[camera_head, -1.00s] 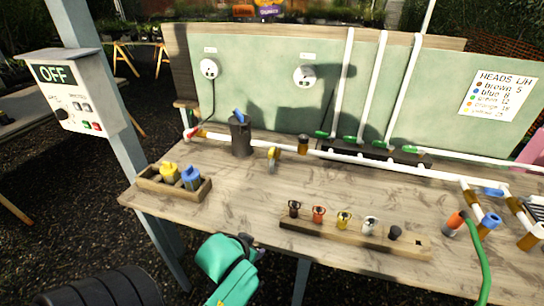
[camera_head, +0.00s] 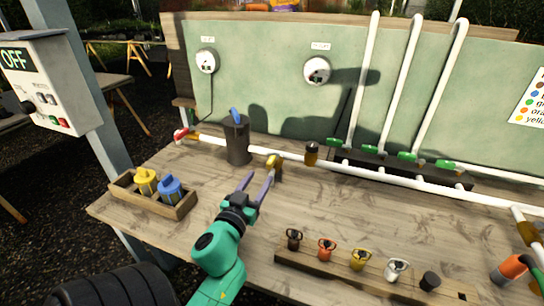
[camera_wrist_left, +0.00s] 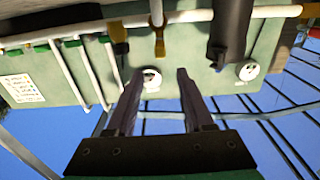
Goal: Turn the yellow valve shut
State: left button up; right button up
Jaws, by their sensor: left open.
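The yellow valve (camera_head: 273,162) sits on the white pipe (camera_head: 290,156) that runs along the back of the table, right of a dark grey canister (camera_head: 237,140). My left gripper (camera_head: 257,177) is open and empty over the table, its two fingers pointing at the valve, just in front of it. In the left wrist view the picture is upside down; the yellow valve (camera_wrist_left: 159,38) hangs from the pipe straight beyond the gap between the open fingers (camera_wrist_left: 159,75). The fingers look apart from the valve. My right gripper is not in view.
A wooden box (camera_head: 124,192) with yellow and blue bottles stands at the left. A wooden rack (camera_head: 330,273) with several small coloured heads lies at the front right. A brown-gold fitting (camera_head: 311,153) is right of the valve. A control box (camera_head: 37,82) reads OFF.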

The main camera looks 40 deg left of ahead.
aim_at(268, 165)
pick_arm(q)
jog(key=p+x, duration=0.1)
jog(key=x, duration=0.8)
jog(key=shift+a+f, duration=0.1)
jog(key=shift+w+a, duration=0.2)
jog(key=shift+w, duration=0.35)
jog(key=c, duration=0.8)
grip_shut()
jog(key=shift+f, duration=0.1)
